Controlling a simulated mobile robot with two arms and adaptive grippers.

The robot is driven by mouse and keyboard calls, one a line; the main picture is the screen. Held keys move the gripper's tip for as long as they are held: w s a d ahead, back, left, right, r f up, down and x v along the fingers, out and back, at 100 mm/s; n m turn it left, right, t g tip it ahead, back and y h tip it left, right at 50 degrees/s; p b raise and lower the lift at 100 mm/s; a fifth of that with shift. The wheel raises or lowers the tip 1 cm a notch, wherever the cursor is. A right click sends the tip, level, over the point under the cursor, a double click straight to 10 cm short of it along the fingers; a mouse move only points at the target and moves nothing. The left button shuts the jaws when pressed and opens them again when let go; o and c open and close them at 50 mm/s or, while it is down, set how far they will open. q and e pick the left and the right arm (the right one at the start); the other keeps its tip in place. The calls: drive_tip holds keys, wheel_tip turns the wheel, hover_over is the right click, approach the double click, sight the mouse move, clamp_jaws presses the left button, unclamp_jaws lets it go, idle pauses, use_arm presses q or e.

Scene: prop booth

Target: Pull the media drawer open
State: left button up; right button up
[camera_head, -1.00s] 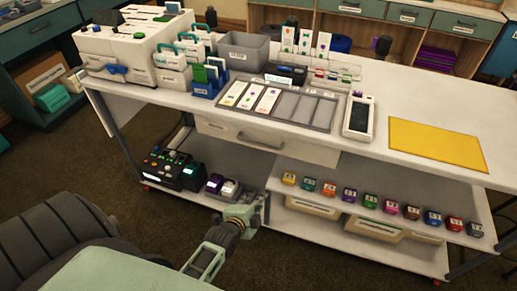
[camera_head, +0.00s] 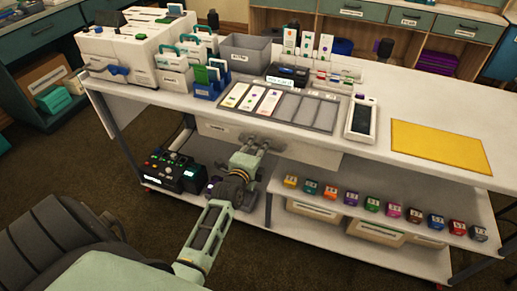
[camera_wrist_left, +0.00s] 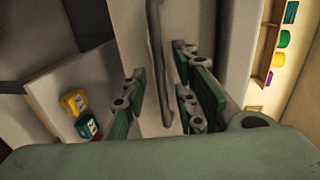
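The media drawer (camera_head: 312,150) is a pale front with a small label, under the near edge of the white worktop. It looks shut. My left gripper (camera_head: 260,145) reaches up to the drawer front and hides its handle in the head view. In the left wrist view the handle (camera_wrist_left: 157,50) is a long grey bar running between the two green fingers. The fingers are open, with a gap on each side of the bar, and I see no grip on it. My right gripper is not in view.
Above the drawer, the worktop (camera_head: 375,150) holds a card tray (camera_head: 285,125), a handheld device (camera_head: 361,120) and a yellow mat (camera_head: 438,145). Below, a black control box (camera_head: 175,172) stands left of my arm. Several coloured blocks line the lower shelf (camera_head: 330,180) to the right.

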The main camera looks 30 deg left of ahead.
use_arm(q)
drive_tip(key=shift+c, duration=0.5)
clamp_jaws()
